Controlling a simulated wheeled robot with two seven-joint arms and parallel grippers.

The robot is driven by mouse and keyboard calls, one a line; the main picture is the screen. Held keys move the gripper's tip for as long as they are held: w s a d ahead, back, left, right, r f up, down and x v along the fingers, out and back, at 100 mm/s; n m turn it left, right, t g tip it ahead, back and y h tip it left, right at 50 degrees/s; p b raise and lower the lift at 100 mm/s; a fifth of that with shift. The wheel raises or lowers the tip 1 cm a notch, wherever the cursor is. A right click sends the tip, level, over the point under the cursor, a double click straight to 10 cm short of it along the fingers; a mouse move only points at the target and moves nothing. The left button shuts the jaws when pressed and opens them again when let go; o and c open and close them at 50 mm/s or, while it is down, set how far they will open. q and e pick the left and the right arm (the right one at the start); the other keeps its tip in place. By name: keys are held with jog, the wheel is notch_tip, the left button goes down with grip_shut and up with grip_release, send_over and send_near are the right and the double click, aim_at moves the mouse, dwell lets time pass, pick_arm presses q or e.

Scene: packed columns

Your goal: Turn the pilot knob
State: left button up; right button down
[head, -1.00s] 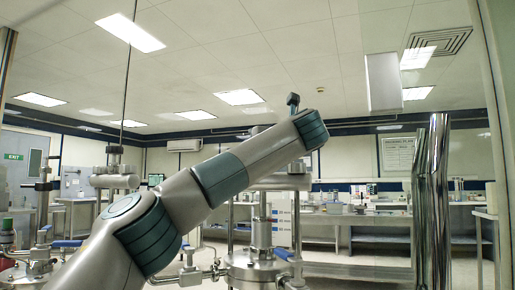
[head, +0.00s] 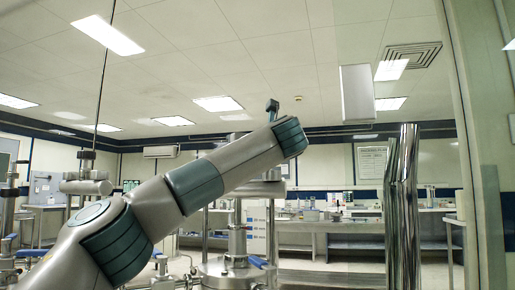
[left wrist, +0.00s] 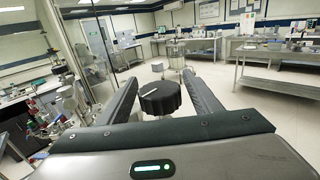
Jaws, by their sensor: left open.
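A black, round, ribbed knob (left wrist: 160,97) shows in the left wrist view, in the gap between the two dark fingers of my left gripper (left wrist: 161,82). The fingers are spread wide, with a visible gap on each side of the knob, so the gripper is open and touches it on neither side. I cannot tell how deep the knob sits between the fingers. In the head view my left arm slants up from the lower left; its gripper and the knob cannot be made out there. My right gripper is not in view.
Shiny upright pipes (head: 402,200) stand at the right in the head view. A steel vessel (head: 232,268) with fittings is behind and below my left arm. Benches (head: 345,238) line the back. In the left wrist view, cluttered equipment (left wrist: 68,105) is at left and open floor at right.

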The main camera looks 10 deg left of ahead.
pick_arm(q)
jog(key=v, duration=0.4)
jog(key=shift+s+d, duration=0.2)
jog(key=b+v, duration=0.2)
jog(key=v, duration=0.9)
jog(key=shift+d, duration=0.15)
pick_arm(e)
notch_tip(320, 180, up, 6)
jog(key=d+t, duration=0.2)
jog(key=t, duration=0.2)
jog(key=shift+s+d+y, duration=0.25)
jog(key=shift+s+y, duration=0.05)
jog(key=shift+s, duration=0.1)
pick_arm(q)
jog(key=shift+s+f, duration=0.1)
jog(key=shift+s, duration=0.05)
